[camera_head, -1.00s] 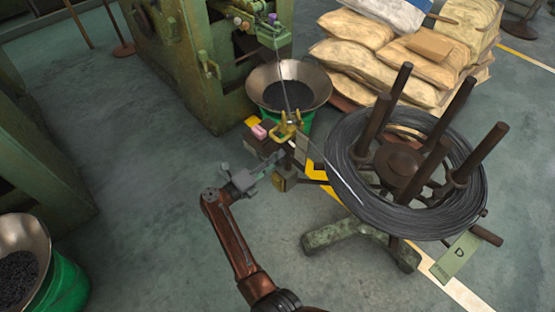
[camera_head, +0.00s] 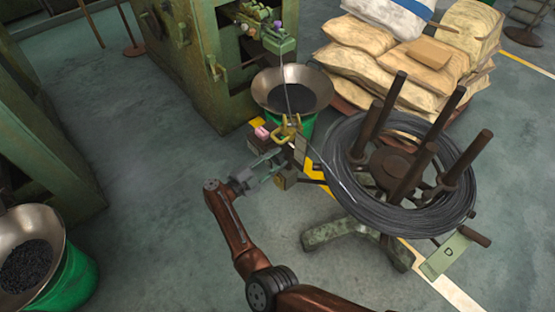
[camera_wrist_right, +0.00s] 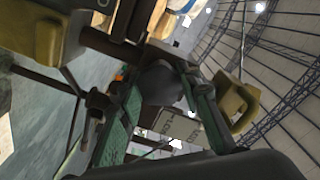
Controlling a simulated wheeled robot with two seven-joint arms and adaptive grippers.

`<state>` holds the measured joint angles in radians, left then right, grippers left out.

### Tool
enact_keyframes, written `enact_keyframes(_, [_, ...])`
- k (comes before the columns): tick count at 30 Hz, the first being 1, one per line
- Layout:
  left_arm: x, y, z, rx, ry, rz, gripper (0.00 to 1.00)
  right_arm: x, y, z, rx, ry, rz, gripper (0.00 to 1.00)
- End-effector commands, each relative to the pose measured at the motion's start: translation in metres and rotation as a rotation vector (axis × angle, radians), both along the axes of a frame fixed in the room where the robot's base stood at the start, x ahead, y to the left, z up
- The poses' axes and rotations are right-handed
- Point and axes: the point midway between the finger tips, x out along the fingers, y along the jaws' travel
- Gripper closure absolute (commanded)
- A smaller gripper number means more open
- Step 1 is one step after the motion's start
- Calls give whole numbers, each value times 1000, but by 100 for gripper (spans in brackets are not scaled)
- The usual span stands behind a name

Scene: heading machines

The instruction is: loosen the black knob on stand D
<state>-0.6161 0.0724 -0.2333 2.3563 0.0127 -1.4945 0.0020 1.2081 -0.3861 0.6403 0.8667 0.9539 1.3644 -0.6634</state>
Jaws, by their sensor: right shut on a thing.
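Stand D is the reel stand with a green base (camera_head: 328,234) and a green plate lettered D (camera_head: 446,256). It carries a large coil of dark wire (camera_head: 350,190). A yellow wire guide (camera_head: 289,130) and small blocks sit on its arm to the left. My right gripper (camera_head: 276,161) is at these blocks, just below the guide. In the right wrist view its green fingers (camera_wrist_right: 160,100) are shut on a dark rounded thing, which looks like the black knob (camera_wrist_right: 160,84). The knob is hidden in the head view. My left gripper is out of view.
A green machine (camera_head: 190,70) stands behind, with a metal bowl (camera_head: 268,98) of dark pieces beside it. Stacked sacks (camera_head: 370,65) are at the back right. Another bowl (camera_head: 48,228) stands at lower left. The floor between is clear.

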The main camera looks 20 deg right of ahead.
Motion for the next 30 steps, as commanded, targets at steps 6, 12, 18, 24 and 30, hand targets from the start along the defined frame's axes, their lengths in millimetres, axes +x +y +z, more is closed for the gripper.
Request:
enact_keyframes(6, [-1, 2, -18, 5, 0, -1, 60, 0, 0, 1, -64, 179, 1, 92])
enact_keyframes(12, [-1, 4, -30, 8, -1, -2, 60, 0, 0, 0, -113, 311, 0, 92])
enact_keyframes(18, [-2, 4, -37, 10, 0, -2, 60, 0, 0, -1, -144, 401, 0, 92])
enact_keyframes(24, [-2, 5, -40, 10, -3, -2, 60, 0, 0, -1, -160, 444, 0, 92])
enact_keyframes(30, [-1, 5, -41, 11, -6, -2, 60, -1, -1, -1, -163, 457, -1, 92])
